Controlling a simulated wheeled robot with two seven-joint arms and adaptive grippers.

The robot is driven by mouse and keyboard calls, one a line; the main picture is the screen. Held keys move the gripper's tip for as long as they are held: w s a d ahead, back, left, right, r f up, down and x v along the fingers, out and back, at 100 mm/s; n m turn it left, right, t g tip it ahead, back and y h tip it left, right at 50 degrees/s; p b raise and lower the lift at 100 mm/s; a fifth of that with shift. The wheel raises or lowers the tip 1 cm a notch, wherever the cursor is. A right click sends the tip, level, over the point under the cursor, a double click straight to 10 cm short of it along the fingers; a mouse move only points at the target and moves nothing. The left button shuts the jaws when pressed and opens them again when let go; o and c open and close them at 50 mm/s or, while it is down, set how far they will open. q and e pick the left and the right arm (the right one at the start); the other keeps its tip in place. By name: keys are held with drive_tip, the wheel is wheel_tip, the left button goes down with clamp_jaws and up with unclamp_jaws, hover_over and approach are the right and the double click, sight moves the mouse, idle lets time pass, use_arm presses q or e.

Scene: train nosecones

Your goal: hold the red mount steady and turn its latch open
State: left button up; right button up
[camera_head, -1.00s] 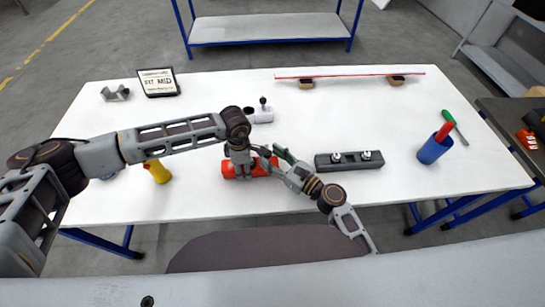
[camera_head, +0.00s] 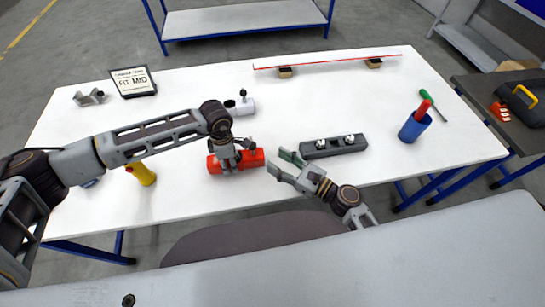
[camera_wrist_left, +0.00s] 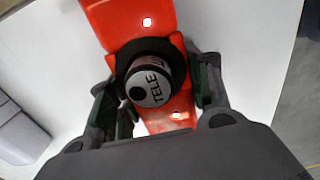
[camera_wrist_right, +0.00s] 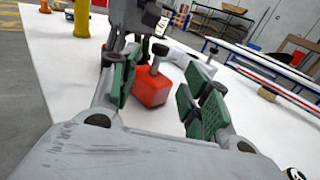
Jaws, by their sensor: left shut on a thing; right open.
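The red mount (camera_head: 256,157) lies near the table's front edge, left of centre. My left gripper (camera_head: 236,160) reaches down onto it from above and is shut on it. In the left wrist view its fingers flank a dark round part marked TELE (camera_wrist_left: 152,88) on the red mount (camera_wrist_left: 135,25); exact contact is hard to tell. A small upright grey knob, seemingly the latch (camera_wrist_right: 158,52), stands on the mount's right end in the right wrist view. I cannot tell how it is turned. My right gripper (camera_head: 280,165) is open and empty, just right of the mount and apart from it.
A dark block with two knobs (camera_head: 334,147) lies right of my right gripper. A blue cup (camera_head: 414,128) stands further right. A yellow thing (camera_head: 142,173) stands left, and a pale part (camera_head: 243,105) lies behind the mount.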

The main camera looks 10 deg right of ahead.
drive_tip(key=shift+v, duration=1.6)
use_arm(q)
drive_tip(key=o, duration=1)
drive_tip(key=shift+c, duration=0.2)
use_arm(e)
drive_tip(key=shift+a, duration=0.1)
use_arm(q)
drive_tip(key=shift+r, duration=0.15)
drive_tip(key=shift+r, duration=5.85)
